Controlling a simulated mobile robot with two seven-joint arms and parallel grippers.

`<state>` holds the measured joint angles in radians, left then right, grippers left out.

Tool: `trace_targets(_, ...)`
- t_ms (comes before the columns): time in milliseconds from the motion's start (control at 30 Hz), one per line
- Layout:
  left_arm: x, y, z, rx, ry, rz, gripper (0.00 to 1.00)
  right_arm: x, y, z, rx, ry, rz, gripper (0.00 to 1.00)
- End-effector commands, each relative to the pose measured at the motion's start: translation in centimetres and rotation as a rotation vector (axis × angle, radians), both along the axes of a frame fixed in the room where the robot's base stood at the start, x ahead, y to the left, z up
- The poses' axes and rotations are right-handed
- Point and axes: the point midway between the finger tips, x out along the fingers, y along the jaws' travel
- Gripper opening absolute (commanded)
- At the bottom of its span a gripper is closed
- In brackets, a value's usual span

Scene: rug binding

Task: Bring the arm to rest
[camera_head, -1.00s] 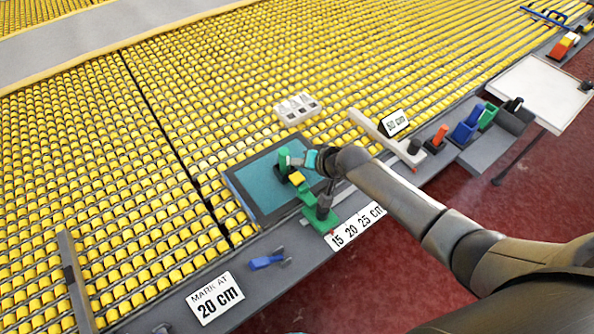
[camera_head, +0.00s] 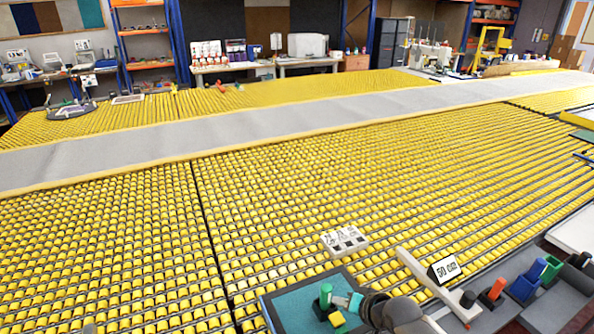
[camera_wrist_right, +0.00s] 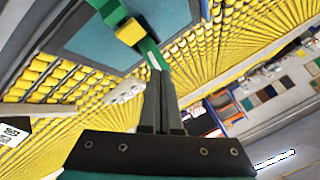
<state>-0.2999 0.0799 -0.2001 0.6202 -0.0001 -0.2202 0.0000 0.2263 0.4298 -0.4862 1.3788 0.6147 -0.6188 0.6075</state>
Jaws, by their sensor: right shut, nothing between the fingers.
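My right gripper (camera_head: 352,303) is at the bottom of the head view, over the teal mat, with part of my arm cut off by the lower edge. In the right wrist view, its two dark fingers (camera_wrist_right: 158,75) are together with nothing between them. A green tool with a yellow block (camera_head: 337,319) is right by the fingertips; it also shows in the right wrist view (camera_wrist_right: 130,32). I cannot tell whether the fingertips touch it. The teal mat (camera_head: 290,306) has a dark border. My left gripper is not in view.
A white block with dark squares (camera_head: 344,240) lies on the yellow roller bed (camera_head: 300,195). A long pale bar (camera_head: 425,278) and a "50 cm" sign (camera_head: 444,269) are right of my gripper. Blue and green holders (camera_head: 540,270) are farther right. Shelves and benches stand far back.

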Motion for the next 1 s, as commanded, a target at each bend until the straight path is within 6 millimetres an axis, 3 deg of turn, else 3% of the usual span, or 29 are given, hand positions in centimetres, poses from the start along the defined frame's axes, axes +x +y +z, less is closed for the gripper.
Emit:
trace_targets(167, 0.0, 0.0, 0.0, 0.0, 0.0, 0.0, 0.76, -3.8, 2.8, -0.4, -0.048, 0.03, 0.098, 0.0)
trace_targets(300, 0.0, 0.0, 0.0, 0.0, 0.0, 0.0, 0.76, -8.9, 4.9, 0.0, -0.138, 0.063, 0.217, 0.0)
trace_targets(400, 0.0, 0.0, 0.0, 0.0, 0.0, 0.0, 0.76, -12.6, 5.3, 0.8, -0.214, 0.088, 0.285, 0.0)
trace_targets(600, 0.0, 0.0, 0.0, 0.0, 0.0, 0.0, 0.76, -18.8, 3.8, 2.9, -0.361, 0.149, 0.36, 0.0)
trace_targets(1000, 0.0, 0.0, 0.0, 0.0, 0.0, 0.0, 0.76, -26.1, -0.1, 6.2, -0.519, 0.269, 0.389, 0.0)
